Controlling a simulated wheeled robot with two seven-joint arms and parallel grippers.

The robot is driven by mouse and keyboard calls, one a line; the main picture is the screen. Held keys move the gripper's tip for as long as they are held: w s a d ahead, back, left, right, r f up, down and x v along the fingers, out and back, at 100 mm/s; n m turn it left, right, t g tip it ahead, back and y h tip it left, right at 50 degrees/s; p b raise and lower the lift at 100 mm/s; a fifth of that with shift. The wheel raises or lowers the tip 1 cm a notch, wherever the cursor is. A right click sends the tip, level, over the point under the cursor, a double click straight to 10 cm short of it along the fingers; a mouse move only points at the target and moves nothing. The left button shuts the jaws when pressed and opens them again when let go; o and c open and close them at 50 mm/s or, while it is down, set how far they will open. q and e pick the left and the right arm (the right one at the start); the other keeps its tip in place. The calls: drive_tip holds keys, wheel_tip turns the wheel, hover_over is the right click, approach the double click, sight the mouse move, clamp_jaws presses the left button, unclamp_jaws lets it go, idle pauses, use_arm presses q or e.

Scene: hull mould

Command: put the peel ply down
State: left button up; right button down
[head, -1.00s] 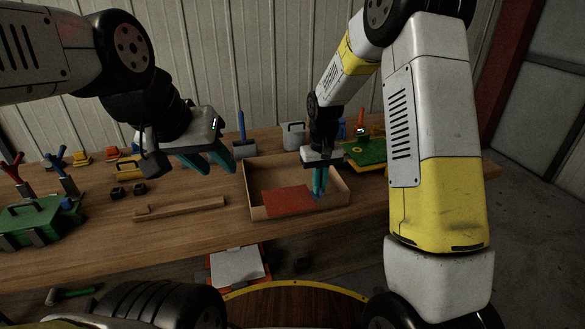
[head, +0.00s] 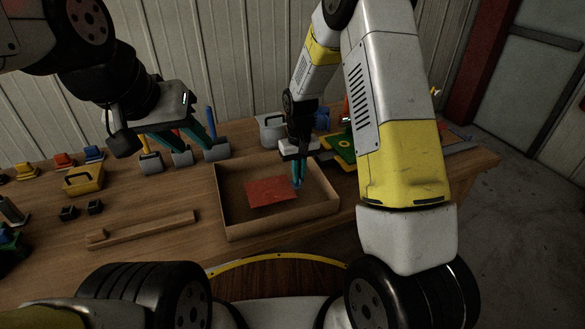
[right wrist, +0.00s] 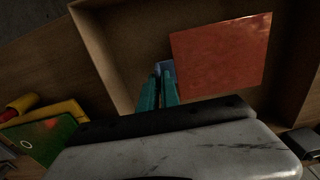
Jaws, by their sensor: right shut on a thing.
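The peel ply (head: 272,191) is a flat red sheet inside the shallow wooden tray (head: 279,227), around its middle. My right gripper (head: 298,184) reaches down into the tray at the sheet's right edge. In the right wrist view, its teal fingers are shut on a small blue tab (right wrist: 166,66) at the edge of the peel ply (right wrist: 222,56). I cannot tell whether the sheet touches the tray floor or hangs just above it. My left gripper (head: 198,152) is empty, with its fingers apart, above the back of the bench.
A wooden strip (head: 143,229) lies left of the tray. Two small black blocks (head: 81,210) and a yellow caddy (head: 83,180) stand further left. A grey container (head: 272,129) and a green and yellow board (head: 340,148) are behind the tray. Bare bench top surrounds the strip.

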drive_tip(key=shift+f, duration=1.95)
drive_tip(key=shift+f, duration=0.1)
drive_tip(key=c, duration=1.6)
unclamp_jaws()
wheel_tip(320, 180, up, 12)
drive_tip(key=shift+r, duration=0.25)
wheel_tip(320, 180, up, 8)
drive_tip(key=t, duration=0.1)
hover_over(299, 185)
drive_tip(key=s+d, duration=0.2)
drive_tip(key=s+d+r+t, duration=0.1)
drive_tip(key=s+r, duration=0.3)
drive_tip(key=s, duration=0.3)
drive_tip(key=s+d+r+m+t+y, duration=0.1)
drive_tip(key=s+d+r+t, duration=0.1)
drive_tip(key=s+r, duration=0.2)
drive_tip(key=s+d+r+m+t+y, duration=0.1)
drive_tip(key=s+d+r+t, duration=0.1)
drive_tip(key=s+r, duration=0.3)
drive_tip(key=shift+s+d, duration=0.15)
drive_tip(key=shift+s, duration=2.25)
